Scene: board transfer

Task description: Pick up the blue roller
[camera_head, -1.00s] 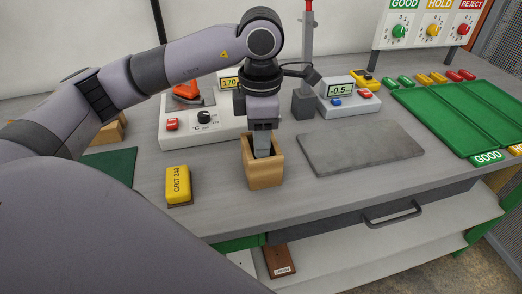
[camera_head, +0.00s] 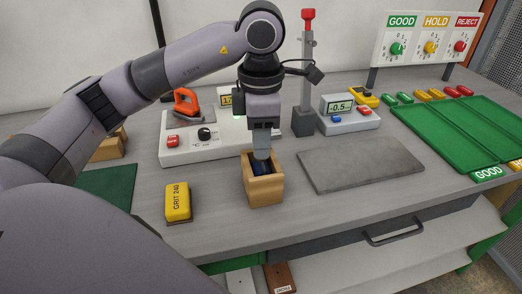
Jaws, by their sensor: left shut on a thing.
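The blue roller (camera_head: 257,168) shows as a small dark blue patch inside the open-topped wooden box (camera_head: 265,189). My left gripper (camera_head: 262,153) points straight down into the top of that box. It is shut on the blue roller, which is still within the box walls. Most of the roller is hidden by the box and the fingers. My right gripper is not in view.
A yellow grit block (camera_head: 177,202) lies left of the box. A grey slab (camera_head: 361,164) lies to the right. Behind stand a white station (camera_head: 185,150) with an orange iron (camera_head: 186,102), and a gauge (camera_head: 349,119) with a post. Green trays (camera_head: 437,134) are far right.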

